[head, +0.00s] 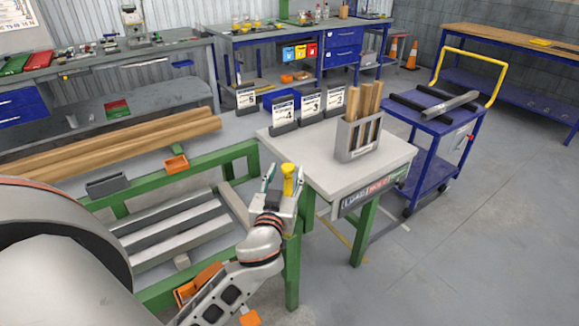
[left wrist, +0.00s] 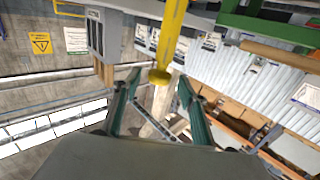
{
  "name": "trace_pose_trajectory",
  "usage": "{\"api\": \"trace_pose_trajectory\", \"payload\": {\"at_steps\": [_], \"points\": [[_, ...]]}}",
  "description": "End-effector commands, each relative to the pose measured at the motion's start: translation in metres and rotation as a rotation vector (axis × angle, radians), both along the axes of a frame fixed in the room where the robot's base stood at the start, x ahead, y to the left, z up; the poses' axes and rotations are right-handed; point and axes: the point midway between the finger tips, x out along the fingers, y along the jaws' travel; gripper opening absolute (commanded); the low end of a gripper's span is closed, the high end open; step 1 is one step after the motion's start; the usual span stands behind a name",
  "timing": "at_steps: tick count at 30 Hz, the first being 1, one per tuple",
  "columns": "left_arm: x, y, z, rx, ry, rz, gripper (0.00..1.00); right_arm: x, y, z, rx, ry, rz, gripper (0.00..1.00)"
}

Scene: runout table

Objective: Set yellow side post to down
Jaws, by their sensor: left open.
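The yellow side post (head: 289,182) stands upright at the table's near left corner, with a wider round knob at its top. My left gripper (head: 283,184) is open, with its green fingers on either side of the post in the head view. In the left wrist view, the yellow post (left wrist: 171,35) comes in from the top and its round knob end lies near the opening between the fingertips of my left gripper (left wrist: 154,84). A gap shows between knob and fingers on both sides. The lower part of the post is hidden in the head view. My right gripper is not in view.
The white-topped table (head: 300,150) carries a grey holder (head: 358,141) with wooden pieces and several sign cards. A green frame (head: 215,157) with grey slats and an orange bin (head: 176,164) lies left. A blue cart (head: 432,125) stands right. Floor at front right is clear.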

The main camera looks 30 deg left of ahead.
Motion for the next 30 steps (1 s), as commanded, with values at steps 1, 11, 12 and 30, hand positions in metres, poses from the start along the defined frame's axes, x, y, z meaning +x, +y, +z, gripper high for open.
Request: {"api": "trace_pose_trajectory", "payload": {"at_steps": [1,11,12,30], "points": [[0.007,0.003,0.002,0.003,-0.001,0.0,0.42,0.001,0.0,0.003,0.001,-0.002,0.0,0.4],[0.026,0.011,-0.001,0.001,0.001,0.0,0.42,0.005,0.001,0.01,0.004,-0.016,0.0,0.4],[0.026,0.011,-0.001,-0.001,0.002,0.0,0.42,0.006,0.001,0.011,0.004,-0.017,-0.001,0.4],[0.026,0.014,-0.005,0.0,0.003,0.0,0.0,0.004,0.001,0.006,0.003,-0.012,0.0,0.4]]}}
